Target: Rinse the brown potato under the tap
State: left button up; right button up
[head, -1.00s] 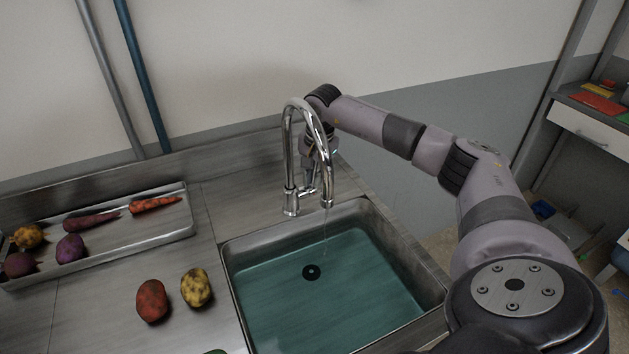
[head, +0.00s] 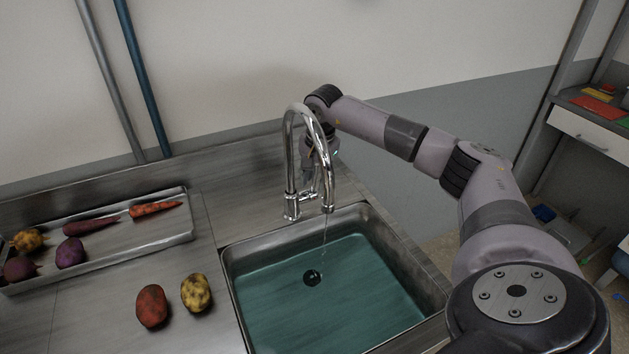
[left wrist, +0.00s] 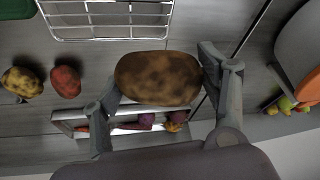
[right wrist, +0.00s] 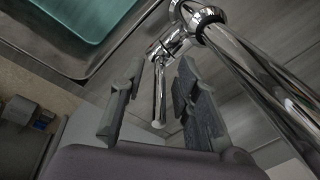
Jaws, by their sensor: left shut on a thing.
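The brown potato (left wrist: 158,78) is held between the fingers of my left gripper (left wrist: 160,80), which is shut on it. Neither shows in the head view. The chrome tap (head: 290,150) stands behind the sink (head: 230,290), and a thin stream of water (head: 324,235) falls from its spout into the blue-green basin. My right gripper (right wrist: 160,68) is open, with the tap's slim lever (right wrist: 158,100) between its fingers; I cannot tell whether they touch. In the head view this gripper is partly hidden behind the tap.
A red potato (head: 152,305) and a yellow potato (head: 196,292) lie on the counter left of the sink. A metal tray (head: 185,232) holds carrots and other vegetables. A wire rack (left wrist: 105,38) appears below my left gripper.

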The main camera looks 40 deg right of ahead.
aim_at(317, 164)
jog(key=r, duration=0.4)
jog(key=s+r, duration=0.1)
jog(key=r, duration=0.1)
jog(key=shift+a+r, duration=0.1)
jog(key=shift+r, duration=0.15)
